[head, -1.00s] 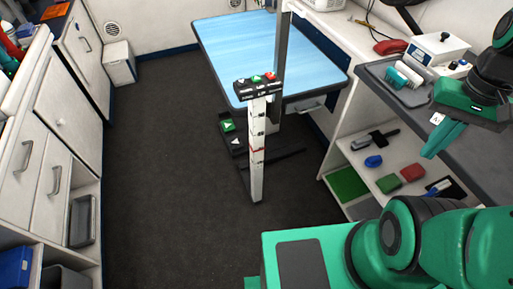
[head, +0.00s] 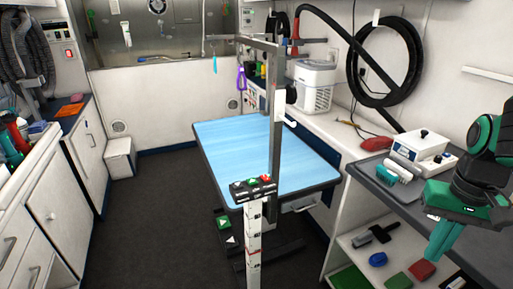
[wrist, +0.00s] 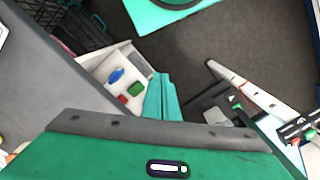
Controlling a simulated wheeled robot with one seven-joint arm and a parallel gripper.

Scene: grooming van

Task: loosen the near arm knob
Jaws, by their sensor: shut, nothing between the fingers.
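The grooming arm (head: 274,150) is a grey upright post at the near right side of the blue grooming table (head: 235,150), with a bar across its top. A small black knob (head: 291,95) shows on the post's right side, beside a white piece; I take it for the near arm knob. My gripper (head: 438,243) is at the right, well apart from the post, with its green fingers together, pointing down and empty. In the wrist view my gripper (wrist: 161,100) is shut above the shelf and floor; the knob is not seen there.
A control panel (head: 253,188) on a white column stands before the table. A grey counter (head: 400,192) with a white box (head: 421,146) is at the right, under my arm. Shelves below hold brushes and colored blocks. Dark floor (head: 150,225) is clear at left.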

